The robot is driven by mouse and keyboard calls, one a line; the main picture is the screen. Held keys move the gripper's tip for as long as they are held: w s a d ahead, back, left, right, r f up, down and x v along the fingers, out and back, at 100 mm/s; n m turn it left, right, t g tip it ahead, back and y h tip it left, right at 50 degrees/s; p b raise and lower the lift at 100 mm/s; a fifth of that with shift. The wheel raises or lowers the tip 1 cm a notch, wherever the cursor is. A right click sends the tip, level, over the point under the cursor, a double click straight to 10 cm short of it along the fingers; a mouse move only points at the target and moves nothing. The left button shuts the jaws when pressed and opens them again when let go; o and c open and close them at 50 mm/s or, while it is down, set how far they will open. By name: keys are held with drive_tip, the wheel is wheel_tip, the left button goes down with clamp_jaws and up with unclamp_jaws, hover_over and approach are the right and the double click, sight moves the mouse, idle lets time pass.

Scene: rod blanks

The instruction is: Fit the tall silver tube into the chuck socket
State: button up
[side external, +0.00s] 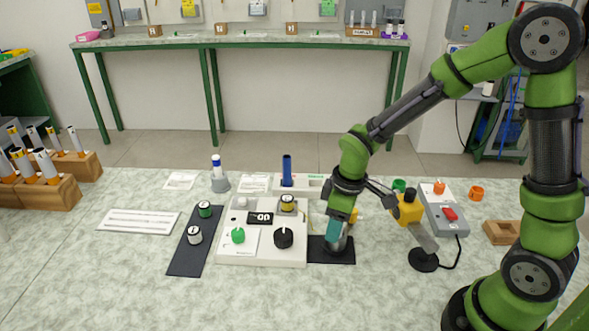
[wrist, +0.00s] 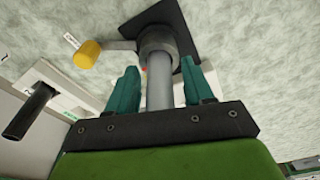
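The silver tube (wrist: 159,85) stands in the wrist view with its far end at the grey chuck socket (wrist: 157,42). It looks in line with the socket and appears to go into its opening; how deep I cannot tell. The chuck sits on a black plate (side external: 331,252) and has a side lever with a yellow knob (wrist: 87,54). My gripper (wrist: 160,88) has its teal fingers on either side of the tube, with a gap showing on both sides. In the side view my gripper (side external: 334,230) is low over the chuck and hides most of the tube.
Left of the chuck is a white control panel (side external: 262,255) with knobs and a display. A dark mat (side external: 188,262) holds two small cylinders. A grey switch box (side external: 443,212) and a black-based stand (side external: 424,259) are at right. Wooden racks (side external: 45,194) hold several tubes far left.

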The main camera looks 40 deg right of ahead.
drive_tip(key=r, duration=0.8)
drive_tip(key=s+r, duration=0.1)
drive_tip(key=r, duration=0.3)
drive_tip(key=shift+s+d, duration=0.1)
drive_tip(key=shift+d, duration=0.25)
drive_tip(key=s+r+m+t+y, duration=0.1)
drive_tip(key=s+r+m+t, duration=0.5)
drive_tip(key=s+m, duration=0.3)
drive_tip(key=shift+s+d+r+m, duration=0.3)
drive_tip(key=shift+s+d+r, duration=0.05)
drive_tip(key=shift+s+r, duration=0.1)
